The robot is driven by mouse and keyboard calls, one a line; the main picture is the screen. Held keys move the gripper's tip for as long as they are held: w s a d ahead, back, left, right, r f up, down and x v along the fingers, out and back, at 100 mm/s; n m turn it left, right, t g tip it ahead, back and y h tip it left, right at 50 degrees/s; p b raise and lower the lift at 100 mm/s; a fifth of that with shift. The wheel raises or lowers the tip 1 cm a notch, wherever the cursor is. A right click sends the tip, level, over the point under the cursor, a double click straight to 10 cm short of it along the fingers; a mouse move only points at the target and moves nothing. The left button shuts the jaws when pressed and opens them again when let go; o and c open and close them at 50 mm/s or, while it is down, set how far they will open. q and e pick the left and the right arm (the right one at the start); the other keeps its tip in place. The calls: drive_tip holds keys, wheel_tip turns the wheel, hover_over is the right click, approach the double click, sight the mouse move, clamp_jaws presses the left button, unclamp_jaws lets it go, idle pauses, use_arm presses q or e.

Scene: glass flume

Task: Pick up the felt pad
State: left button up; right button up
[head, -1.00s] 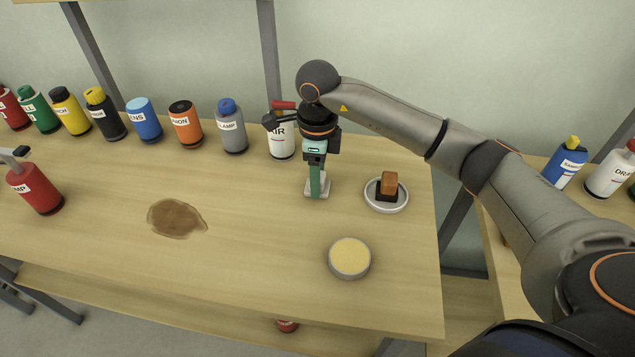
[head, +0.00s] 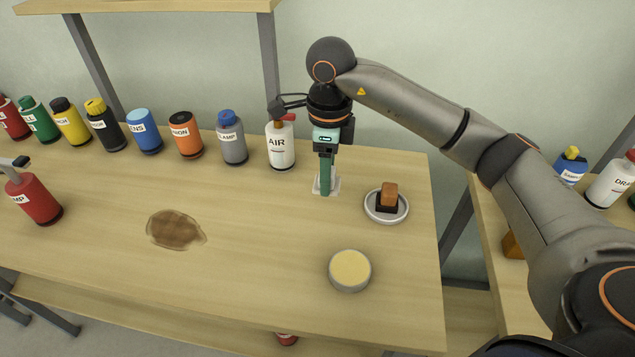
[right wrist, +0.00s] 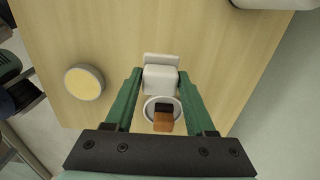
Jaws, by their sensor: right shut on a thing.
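My right gripper (head: 326,189) points straight down at the back right of the workbench, its green fingers shut on a pale, whitish block that I take for the felt pad (right wrist: 160,79). In the right wrist view the pad sits between the two fingertips, with a flat white piece (right wrist: 162,58) just beyond it. In the head view the fingers hide most of the pad, and a pale square (head: 333,183) shows around the tips. I cannot tell whether the pad is clear of the surface below. My left gripper is not in view.
A white dish (head: 372,212) with a brown-and-black block (head: 388,196) stands just right of the gripper. A round tin (head: 350,270) is nearer. The AIR bottle (head: 281,148) stands close behind left, in a row of bottles. A brown spill (head: 175,229) lies left on the bench (head: 250,270).

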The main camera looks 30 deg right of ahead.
drive_tip(key=s+d+r, duration=0.4)
drive_tip(key=s+r, duration=0.3)
drive_tip(key=s, duration=0.4)
drive_tip(key=shift+d, duration=0.15)
drive_tip(key=o, duration=0.8)
drive_tip(key=shift+w, duration=0.1)
drive_tip(key=c, duration=0.6)
